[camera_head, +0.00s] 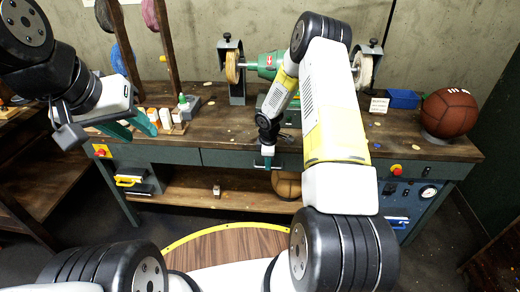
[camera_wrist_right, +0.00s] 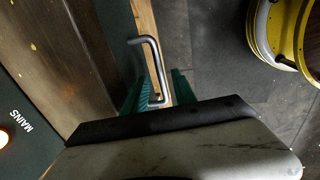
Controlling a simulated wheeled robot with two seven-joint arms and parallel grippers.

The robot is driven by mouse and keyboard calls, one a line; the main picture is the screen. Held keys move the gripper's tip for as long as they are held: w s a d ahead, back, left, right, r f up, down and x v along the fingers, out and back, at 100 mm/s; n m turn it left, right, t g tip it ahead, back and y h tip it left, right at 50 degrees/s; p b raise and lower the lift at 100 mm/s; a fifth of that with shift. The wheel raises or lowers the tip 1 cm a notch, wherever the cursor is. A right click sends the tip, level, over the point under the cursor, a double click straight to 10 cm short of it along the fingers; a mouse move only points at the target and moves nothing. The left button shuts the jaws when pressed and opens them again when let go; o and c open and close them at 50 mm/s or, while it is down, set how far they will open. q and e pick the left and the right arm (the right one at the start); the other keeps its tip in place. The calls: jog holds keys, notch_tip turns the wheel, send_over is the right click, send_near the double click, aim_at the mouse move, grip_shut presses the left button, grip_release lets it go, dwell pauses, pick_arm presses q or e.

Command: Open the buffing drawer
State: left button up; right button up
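The bench (camera_head: 215,125) has a dark green drawer front (camera_head: 228,158) below its middle, closed flush as far as I can see. My right gripper (camera_head: 268,163) is in front of this drawer and largely covers its handle. In the right wrist view, the metal bar handle (camera_wrist_right: 152,55) stands out from the green front (camera_wrist_right: 117,35). My right gripper's green fingers (camera_wrist_right: 158,92) are apart, with one end of the handle between them; contact cannot be told. My left gripper (camera_head: 132,127) is open and empty above the bench's left end. No drawer label is readable.
A green buffing machine (camera_head: 265,64) stands at the bench's back. A brown leather ball (camera_head: 449,112) rests at the right end.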

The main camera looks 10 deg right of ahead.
jog(key=shift+w+f, duration=0.15)
jog(key=shift+f, duration=0.85)
jog(key=shift+d, duration=0.1)
grip_shut()
dwell(0.6)
